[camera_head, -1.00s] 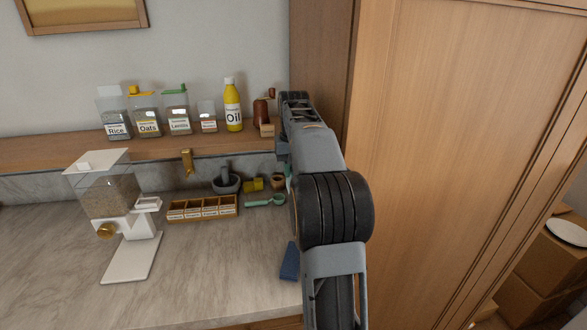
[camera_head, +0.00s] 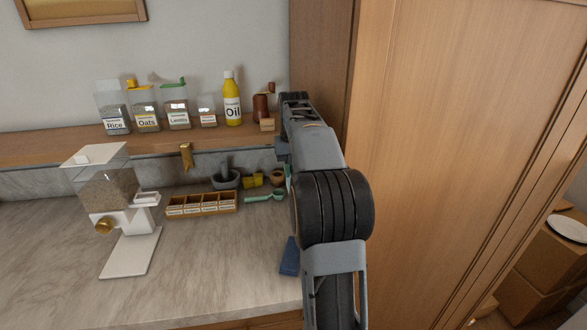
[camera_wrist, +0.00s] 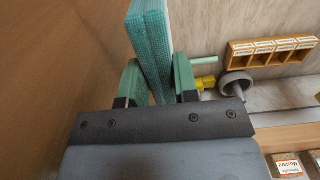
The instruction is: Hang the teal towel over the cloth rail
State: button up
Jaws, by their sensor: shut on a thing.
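The teal towel (camera_wrist: 151,45) is folded and ribbed, and stands between the green fingers of my gripper (camera_wrist: 156,82) in the wrist view. My gripper is shut on it. In the head view my arm covers the gripper and nearly all of the towel; a small green-teal patch shows at the arm's left edge, but I cannot tell what it belongs to. I cannot make out the cloth rail in either view.
A tall wooden cabinet (camera_head: 450,150) stands close on the right. A blue block-like thing (camera_head: 289,257) lies on the marble counter (camera_head: 210,275) beside my arm. A spice box (camera_head: 203,204), mortar (camera_head: 226,180) and green scoop (camera_head: 266,197) are left. A shelf (camera_head: 60,143) holds jars and oil.

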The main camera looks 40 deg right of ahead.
jog(key=shift+f+b, duration=0.3)
jog(key=shift+f, duration=0.25)
jog(key=o, duration=1)
jog(key=shift+r, duration=0.15)
notch_tip(320, 180, up, 13)
jog(key=p, duration=0.4)
jog(key=s+a+n+t, duration=0.1)
jog(key=s+a+n, duration=0.1)
jog(key=a, duration=0.6)
jog(key=s+a+f+n+t, duration=0.1)
jog(key=s+a+f, duration=0.4)
jog(key=s+a+f+n+t, duration=0.1)
jog(key=s+a+f, duration=0.4)
jog(key=f, duration=0.1)
jog(key=s+a+f+n+t, duration=0.1)
jog(key=s+a+f, duration=0.3)
jog(key=s+f, duration=0.1)
jog(key=shift+s+a+f+t, duration=0.2)
jog(key=shift+f, duration=0.2)
jog(key=shift+s+a+f+t, duration=0.15)
jog(key=shift+a+f+t, duration=0.05)
jog(key=shift+f, duration=0.15)
